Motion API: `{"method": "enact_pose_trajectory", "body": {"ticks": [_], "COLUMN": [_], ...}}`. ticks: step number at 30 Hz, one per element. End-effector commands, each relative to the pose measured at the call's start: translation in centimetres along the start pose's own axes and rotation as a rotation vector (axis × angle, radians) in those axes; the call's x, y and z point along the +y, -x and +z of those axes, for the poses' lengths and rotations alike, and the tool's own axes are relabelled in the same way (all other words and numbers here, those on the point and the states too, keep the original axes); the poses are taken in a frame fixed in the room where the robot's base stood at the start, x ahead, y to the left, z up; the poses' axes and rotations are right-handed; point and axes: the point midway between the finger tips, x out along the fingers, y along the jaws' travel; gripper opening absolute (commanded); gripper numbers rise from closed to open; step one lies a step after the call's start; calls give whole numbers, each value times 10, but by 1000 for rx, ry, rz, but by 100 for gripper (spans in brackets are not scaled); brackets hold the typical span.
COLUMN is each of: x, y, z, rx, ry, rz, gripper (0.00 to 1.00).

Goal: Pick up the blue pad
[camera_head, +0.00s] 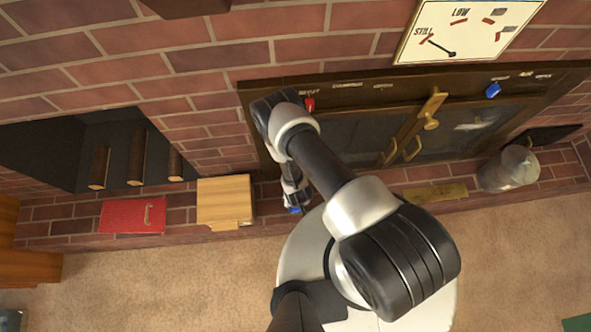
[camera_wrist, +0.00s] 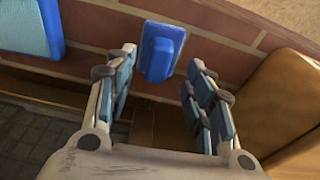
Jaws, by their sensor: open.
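A small blue pad (camera_wrist: 162,48) lies on the brick ledge in the wrist view, top middle. My gripper (camera_wrist: 162,60) is open, one finger on either side of the pad in the picture. Nothing is held, and I cannot tell whether the fingers touch the pad or how far off it is. In the head view my gripper (camera_head: 294,200) points down at the ledge below the dark cabinet. A bit of blue shows at its tip, but I cannot tell whether it is the pad or a finger.
A light blue object (camera_wrist: 22,28) is at the wrist view's upper left. A rounded brown object (camera_wrist: 285,100) stands close at right.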

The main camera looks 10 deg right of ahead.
Motion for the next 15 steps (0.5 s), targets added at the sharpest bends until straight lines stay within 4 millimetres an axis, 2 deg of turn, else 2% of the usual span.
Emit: {"method": "enact_pose_trajectory", "body": {"ticks": [4,9,15], "x": [0,1,1], "y": [-13,-41,-54], "z": [-2,-5,-6], "rx": [1,0,0], "ry": [0,-1,0], "rz": [0,0,0], "gripper": [48,48,48]}}
